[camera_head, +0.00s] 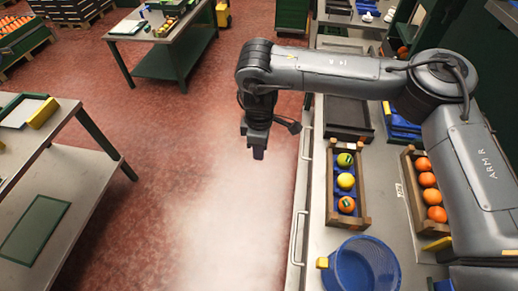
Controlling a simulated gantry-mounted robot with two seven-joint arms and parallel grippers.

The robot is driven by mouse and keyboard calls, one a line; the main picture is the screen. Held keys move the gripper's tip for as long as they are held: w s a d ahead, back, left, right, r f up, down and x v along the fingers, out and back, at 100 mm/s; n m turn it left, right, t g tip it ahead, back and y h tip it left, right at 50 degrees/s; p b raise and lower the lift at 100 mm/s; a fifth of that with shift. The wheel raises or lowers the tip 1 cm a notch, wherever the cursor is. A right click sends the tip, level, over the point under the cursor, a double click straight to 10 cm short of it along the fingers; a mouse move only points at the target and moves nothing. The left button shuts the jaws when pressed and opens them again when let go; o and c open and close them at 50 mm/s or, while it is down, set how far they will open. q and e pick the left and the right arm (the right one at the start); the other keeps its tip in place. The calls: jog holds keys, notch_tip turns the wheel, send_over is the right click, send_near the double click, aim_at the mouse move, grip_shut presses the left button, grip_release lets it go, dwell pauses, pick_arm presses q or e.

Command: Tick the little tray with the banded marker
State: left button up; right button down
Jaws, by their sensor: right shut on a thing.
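My right gripper (258,153) hangs pointing down over the red floor, left of the steel bench. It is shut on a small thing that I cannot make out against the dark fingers. A small wooden tray (332,205) stands on the bench to its right, apart from the gripper. In it, front to back, lie an orange fruit with a dark band (346,204), a yellow fruit (346,181) and a yellow-green fruit with a dark mark (345,160). I cannot make out a banded marker. My left gripper is not in view.
A blue basket (365,266) stands at the bench's front. A wooden crate of oranges (408,182) is on the right, partly behind my right arm. A dark tray (347,112) lies behind the small tray. A handrail (298,237) runs along the bench's left edge. The floor between benches is clear.

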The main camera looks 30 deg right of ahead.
jog(key=shift+w+d+r+n, duration=0.15)
jog(key=shift+w+d+n, duration=0.15)
jog(key=shift+n, duration=0.7)
jog(key=w+d+r+n+p, duration=0.2)
jog(key=w+d+n+p, duration=0.25)
jog(key=d+n, duration=0.85)
jog(key=s+d+f+n, duration=0.1)
jog(key=s+d+f, duration=0.2)
jog(key=d, duration=0.3)
jog(key=s+d+f+n+p, duration=0.1)
jog(key=s+d+f, duration=0.2)
jog(key=d, duration=0.4)
jog(key=s+d+f+n+p, duration=0.1)
jog(key=s+d+f, duration=0.2)
jog(key=s+d, duration=0.2)
jog(key=shift+s+d+f, duration=0.1)
jog(key=shift+d+f, duration=0.1)
jog(key=shift+d, duration=0.25)
jog(key=shift+s+d+f, duration=0.1)
jog(key=shift+d+f, duration=0.05)
jog(key=shift+d, duration=0.3)
jog(key=shift+f+b, duration=0.9)
jog(key=shift+b, duration=0.05)
jog(key=shift+d+f, duration=0.1)
jog(key=shift+f, duration=0.05)
